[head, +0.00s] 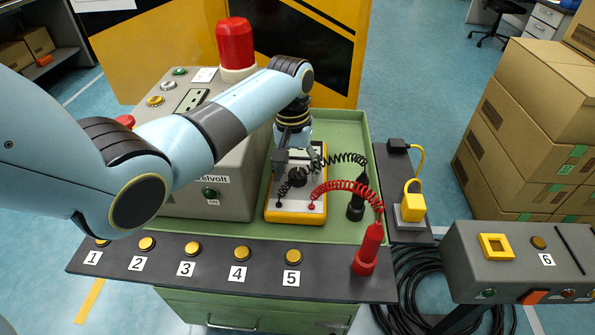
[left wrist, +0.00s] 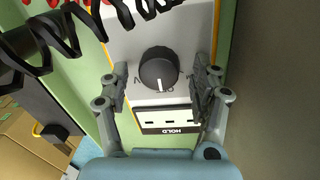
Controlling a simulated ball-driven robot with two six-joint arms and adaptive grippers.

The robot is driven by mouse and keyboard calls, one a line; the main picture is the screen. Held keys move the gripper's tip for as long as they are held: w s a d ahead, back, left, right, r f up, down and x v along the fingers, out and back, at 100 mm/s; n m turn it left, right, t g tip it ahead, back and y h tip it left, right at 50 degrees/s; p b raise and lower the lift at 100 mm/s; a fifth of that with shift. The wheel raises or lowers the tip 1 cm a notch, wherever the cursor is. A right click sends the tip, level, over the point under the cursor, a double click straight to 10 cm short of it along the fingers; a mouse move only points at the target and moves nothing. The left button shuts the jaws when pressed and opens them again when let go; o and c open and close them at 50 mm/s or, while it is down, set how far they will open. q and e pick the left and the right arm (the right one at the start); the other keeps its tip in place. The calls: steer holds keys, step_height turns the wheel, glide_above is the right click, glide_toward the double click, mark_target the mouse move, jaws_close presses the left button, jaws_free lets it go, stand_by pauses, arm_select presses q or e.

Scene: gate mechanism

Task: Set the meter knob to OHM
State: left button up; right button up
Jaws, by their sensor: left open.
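The yellow-edged meter (head: 283,216) lies in the green tray, with its grey face partly hidden by my left arm in the head view. Its round black knob (head: 298,177) also shows in the left wrist view (left wrist: 159,69), with a white pointer mark toward the display side. A "V" mark shows beside the knob; I cannot read an OHM mark. The display (left wrist: 166,119) has "HOLD" printed below it. My left gripper (left wrist: 163,78) is open, with its fingers on either side of the knob and a gap on both sides. My right gripper is not in view.
Black and red coiled leads (head: 345,187) arch over the meter's right side to a black probe (head: 356,206) and a red probe (head: 369,250). A grey box with a red lamp (head: 236,44) stands left of the meter. Numbered buttons line the front ledge (head: 215,265).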

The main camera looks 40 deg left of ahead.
arm_select(q)
steer(key=shift+f, duration=0.2)
steer(key=c, duration=1.2)
steer(key=shift+r+n+p, duration=0.15)
steer(key=shift+n+p, duration=0.35)
steer(key=shift+p, duration=0.25)
steer(key=n+p, duration=0.4)
steer(key=shift+r, duration=0.1)
steer(key=n+p, duration=0.2)
steer(key=n, duration=0.1)
steer(key=shift+s+n+t, duration=0.1)
steer(key=shift+n+t, duration=0.2)
steer(key=shift+f+n+y+p, duration=0.15)
steer(key=shift+n+p, duration=0.3)
steer(key=shift+n, duration=0.35)
steer(key=shift+f+n+y+p, duration=0.15)
steer(key=shift+n+p, duration=0.3)
steer(key=shift+n, duration=0.35)
steer(key=shift+r, duration=0.1)
